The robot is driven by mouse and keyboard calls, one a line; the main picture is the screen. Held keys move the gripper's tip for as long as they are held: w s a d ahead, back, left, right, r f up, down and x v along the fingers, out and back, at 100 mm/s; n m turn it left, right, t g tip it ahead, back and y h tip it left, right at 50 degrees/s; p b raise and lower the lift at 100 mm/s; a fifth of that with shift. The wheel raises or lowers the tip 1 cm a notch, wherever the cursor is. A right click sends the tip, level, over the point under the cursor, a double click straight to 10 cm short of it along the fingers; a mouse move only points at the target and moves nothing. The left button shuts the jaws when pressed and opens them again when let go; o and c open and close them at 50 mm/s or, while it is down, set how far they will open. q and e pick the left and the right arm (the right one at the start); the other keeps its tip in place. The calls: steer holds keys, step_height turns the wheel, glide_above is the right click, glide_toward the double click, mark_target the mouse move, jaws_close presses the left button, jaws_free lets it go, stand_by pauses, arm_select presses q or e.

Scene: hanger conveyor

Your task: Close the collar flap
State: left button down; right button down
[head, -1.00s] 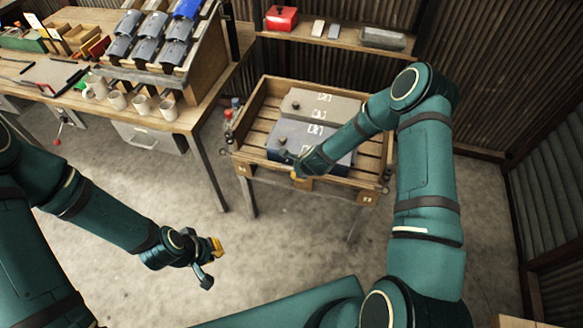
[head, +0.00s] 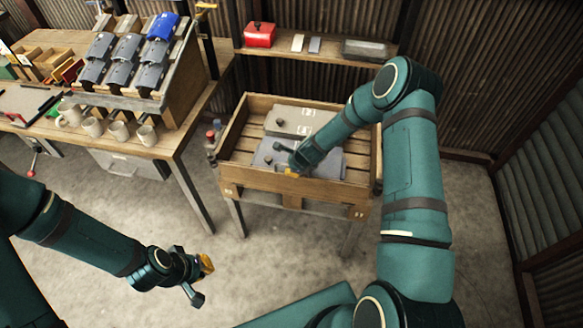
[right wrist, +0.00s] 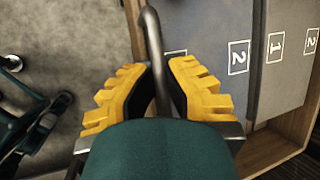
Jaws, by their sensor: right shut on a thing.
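The wooden slatted collar (head: 240,170) stands on a frame in the middle of the head view, with flat grey cases (head: 303,122) inside. Its front board, where the flap would be, is partly behind my right gripper; I cannot tell the flap's exact angle. My right gripper (head: 288,172) reaches down at this front side. In the right wrist view my right gripper (right wrist: 157,95) is shut on a thin, bent grey metal bar (right wrist: 152,35), beside the cases (right wrist: 205,40). My left gripper (head: 205,275) hangs empty over the floor; its jaw opening is unclear.
A workbench (head: 175,147) with mugs (head: 92,127) and a sloped rack of grey and blue parts stands to the left. A back shelf (head: 330,52) holds a red box (head: 260,34). The concrete floor (head: 260,260) in front of the collar is clear.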

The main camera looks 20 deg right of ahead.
steer(key=shift+w+d, duration=0.15)
steer(key=shift+w, duration=0.05)
steer(key=c, duration=1)
jaws_free()
steer(key=shift+r, duration=0.1)
steer(key=v, duration=1.1)
steer(key=shift+s+r, duration=0.25)
steer(key=shift+r, duration=0.1)
steer(key=s+a+f+n+g, duration=0.1)
steer(key=s+a+f+n, duration=0.1)
steer(key=s+a+n, duration=0.3)
steer(key=s+a+f+n+g+y, duration=0.1)
steer(key=s+a+f+n, duration=0.1)
steer(key=s+a+n, duration=0.4)
steer(key=s+a+f+n+g+y, duration=0.1)
steer(key=s+a+f+n, duration=0.1)
steer(key=s+a+n, duration=0.3)
steer(key=shift+s+a+f+n+g, duration=0.15)
steer(key=shift+s+n, duration=0.8)
steer(key=shift+n, duration=0.6)
steer(key=shift+s+a+f+n+g, duration=0.15)
steer(key=shift+s+n, duration=0.8)
steer(key=shift+n, duration=0.6)
